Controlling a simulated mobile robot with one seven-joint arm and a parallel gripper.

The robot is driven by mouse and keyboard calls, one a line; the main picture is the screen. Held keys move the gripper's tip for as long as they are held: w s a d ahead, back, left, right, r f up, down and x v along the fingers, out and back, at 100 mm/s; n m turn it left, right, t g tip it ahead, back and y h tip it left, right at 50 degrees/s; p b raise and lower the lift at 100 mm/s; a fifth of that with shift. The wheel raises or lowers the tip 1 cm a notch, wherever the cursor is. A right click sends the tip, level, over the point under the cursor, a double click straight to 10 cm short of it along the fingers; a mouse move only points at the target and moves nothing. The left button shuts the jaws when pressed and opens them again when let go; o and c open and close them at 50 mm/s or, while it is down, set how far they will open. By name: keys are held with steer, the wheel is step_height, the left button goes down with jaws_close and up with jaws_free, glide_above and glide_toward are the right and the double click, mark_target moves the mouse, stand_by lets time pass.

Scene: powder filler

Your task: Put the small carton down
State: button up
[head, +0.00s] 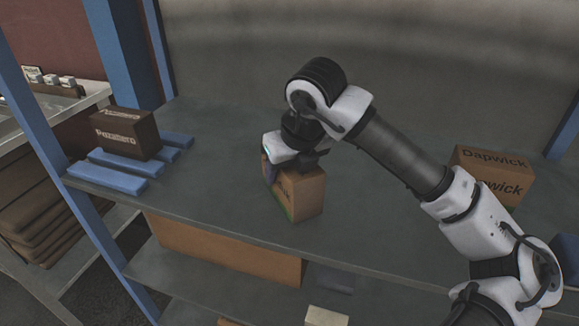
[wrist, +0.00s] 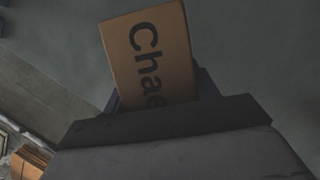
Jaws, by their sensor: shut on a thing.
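The small carton (head: 302,196) is brown cardboard, and in the head view it is near the middle of the upper grey shelf (head: 380,222). My gripper (head: 290,160) is shut on it from above. In the wrist view the carton (wrist: 152,50) shows dark letters "Chae", and the gripper (wrist: 165,120) covers its lower part. The carton is upright and close to the shelf top; I cannot tell whether its base touches.
A dark brown box (head: 125,133) sits on blue strips (head: 108,176) at the left end of the shelf. A "Dapwick" carton (head: 492,177) stands at the right. A long carton (head: 225,250) lies on the lower shelf. The shelf around the held carton is clear.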

steer(key=shift+f, duration=0.1)
steer(key=o, duration=1.3)
steer(key=v, duration=1.2)
steer(key=shift+b, duration=0.35)
